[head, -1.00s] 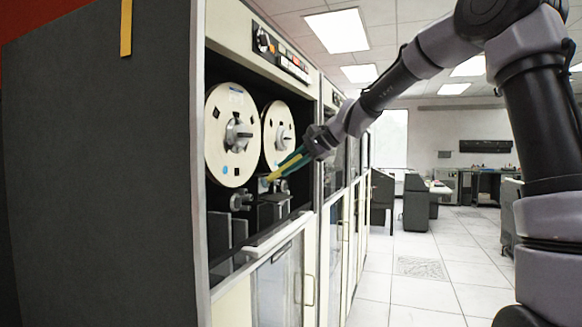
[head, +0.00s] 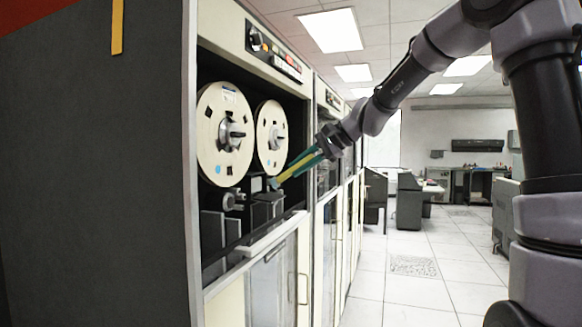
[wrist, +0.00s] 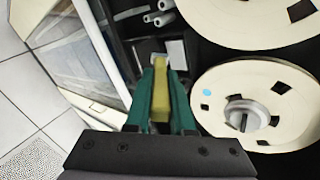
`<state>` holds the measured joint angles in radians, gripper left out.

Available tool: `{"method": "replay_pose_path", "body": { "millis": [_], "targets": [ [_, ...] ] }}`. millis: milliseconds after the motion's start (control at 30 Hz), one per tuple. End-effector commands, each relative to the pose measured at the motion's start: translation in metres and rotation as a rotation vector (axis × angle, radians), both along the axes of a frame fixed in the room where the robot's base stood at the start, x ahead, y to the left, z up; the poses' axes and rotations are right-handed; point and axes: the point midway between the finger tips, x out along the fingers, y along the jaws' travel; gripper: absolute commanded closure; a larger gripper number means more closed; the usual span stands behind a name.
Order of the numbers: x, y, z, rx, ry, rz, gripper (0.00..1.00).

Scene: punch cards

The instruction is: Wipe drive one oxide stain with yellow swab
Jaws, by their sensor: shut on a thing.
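My gripper (head: 296,168) is shut on the yellow swab (head: 285,175), its teal fingers on either side. The swab angles down and left toward the open tape drive bay, its tip near the small head block (head: 268,208) below the right reel (head: 271,138). In the wrist view the swab (wrist: 161,92) lies between the fingers, with a pale tip beyond them; my gripper (wrist: 163,82) points toward the dark drive deck. I cannot tell whether the tip touches anything. I cannot make out an oxide stain; the swab and fingers may hide part of the deck.
The left reel (head: 225,133) and a roller (head: 233,201) sit beside the swab. The drive's cream front frame and glass door (head: 268,285) stand below. A large dark cabinet side (head: 90,180) fills the left. Open tiled floor (head: 415,285) lies to the right.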

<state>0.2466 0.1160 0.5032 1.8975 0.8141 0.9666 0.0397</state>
Motion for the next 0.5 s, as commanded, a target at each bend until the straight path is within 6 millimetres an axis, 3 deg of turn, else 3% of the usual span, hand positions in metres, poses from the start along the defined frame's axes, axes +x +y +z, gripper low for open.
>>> {"method": "replay_pose_path", "body": {
  "millis": [500],
  "targets": [
    [-0.0031, -0.0090, 0.0001, -0.001, 0.000, -0.001, 1.00]
  ]
}}
